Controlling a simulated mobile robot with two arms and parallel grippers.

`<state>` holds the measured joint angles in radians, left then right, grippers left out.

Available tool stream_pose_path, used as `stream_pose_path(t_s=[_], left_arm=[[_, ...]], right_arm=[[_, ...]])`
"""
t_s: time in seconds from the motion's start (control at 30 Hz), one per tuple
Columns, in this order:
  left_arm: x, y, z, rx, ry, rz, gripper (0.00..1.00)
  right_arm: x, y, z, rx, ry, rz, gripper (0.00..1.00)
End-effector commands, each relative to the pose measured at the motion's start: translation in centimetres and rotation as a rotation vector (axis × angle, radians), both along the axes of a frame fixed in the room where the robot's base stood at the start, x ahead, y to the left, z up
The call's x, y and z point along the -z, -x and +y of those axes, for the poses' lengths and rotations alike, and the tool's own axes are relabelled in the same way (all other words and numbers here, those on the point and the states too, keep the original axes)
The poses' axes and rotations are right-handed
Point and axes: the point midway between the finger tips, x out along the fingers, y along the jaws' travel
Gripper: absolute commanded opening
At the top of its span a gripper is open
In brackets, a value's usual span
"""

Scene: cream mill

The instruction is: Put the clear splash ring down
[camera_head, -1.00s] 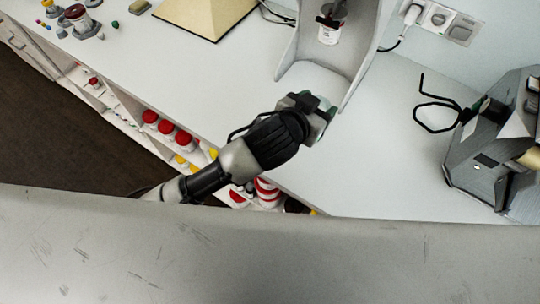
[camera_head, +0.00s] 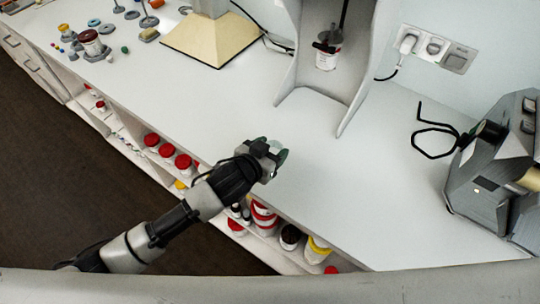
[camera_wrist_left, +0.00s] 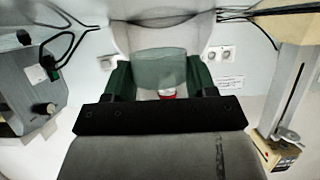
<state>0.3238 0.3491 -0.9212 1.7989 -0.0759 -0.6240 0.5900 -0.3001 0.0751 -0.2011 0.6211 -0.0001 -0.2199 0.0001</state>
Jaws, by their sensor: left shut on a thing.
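My left gripper (camera_head: 277,158) is over the white worktop (camera_head: 330,190), near its front edge and in front of the grey mixer stand (camera_head: 365,60). In the left wrist view its green fingers (camera_wrist_left: 160,80) are shut on a pale, see-through greenish piece (camera_wrist_left: 160,62), which I take to be the clear splash ring. In the head view the piece is mostly hidden by the gripper, and I cannot tell whether it touches the worktop. My right gripper is not in view.
A white jar (camera_head: 327,60) stands inside the stand. A grey machine (camera_head: 495,165) with a black wire loop (camera_head: 435,135) is at the right. A cream-based device (camera_head: 208,42) is at the back left. The worktop around the gripper is clear. Red-lidded jars (camera_head: 167,150) sit on shelves below.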

Motion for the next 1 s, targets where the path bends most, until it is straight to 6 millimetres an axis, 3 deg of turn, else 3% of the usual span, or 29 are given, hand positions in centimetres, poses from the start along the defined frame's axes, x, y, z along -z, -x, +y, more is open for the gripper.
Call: stream_pose_path(t_s=[0.33,0.77,0.8,0.93,1.0], left_arm=[[3.9,-0.2,0.2,0.000,0.000,0.002,0.35],[4.7,-0.2,0.2,0.001,0.001,0.001,0.35],[4.5,-0.2,0.2,0.001,0.001,0.001,0.63],[4.5,-0.2,0.2,0.001,0.001,0.001,0.82],[4.5,-0.2,0.2,0.001,0.001,0.001,0.82]], right_arm=[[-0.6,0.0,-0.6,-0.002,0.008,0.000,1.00],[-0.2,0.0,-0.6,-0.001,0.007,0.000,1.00],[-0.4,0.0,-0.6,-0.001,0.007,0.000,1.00],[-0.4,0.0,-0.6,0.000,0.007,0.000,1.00],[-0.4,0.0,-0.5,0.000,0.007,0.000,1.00]])
